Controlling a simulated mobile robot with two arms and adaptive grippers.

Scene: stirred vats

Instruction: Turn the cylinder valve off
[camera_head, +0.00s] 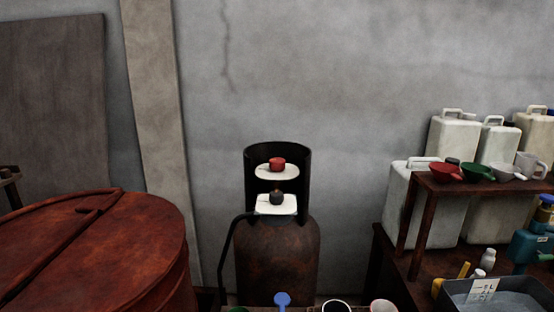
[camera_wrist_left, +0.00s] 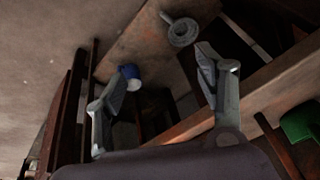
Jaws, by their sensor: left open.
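A rusty brown gas cylinder (camera_head: 278,262) stands upright against the wall in the middle of the head view. A dark open-fronted collar (camera_head: 293,160) surrounds its top. Inside the collar a red knob (camera_head: 277,164) sits above a white plate (camera_head: 277,174), and a dark knob (camera_head: 277,198) sits lower on a second white plate (camera_head: 276,209). I cannot tell how far either knob is turned. A black hose (camera_head: 227,262) runs down on the left. My left gripper (camera_wrist_left: 167,62) is open and empty in the left wrist view, apart from the cylinder. My right gripper is not in view.
A large rusty lidded vat (camera_head: 120,245) stands at the left. At the right, a brown shelf (camera_head: 435,183) carries bowls, with white canisters (camera_head: 455,138) behind and a grey tray (camera_head: 500,295) below. A blue-and-white cup (camera_wrist_left: 131,76) and a grey ring-shaped object (camera_wrist_left: 182,32) show beyond the left fingers.

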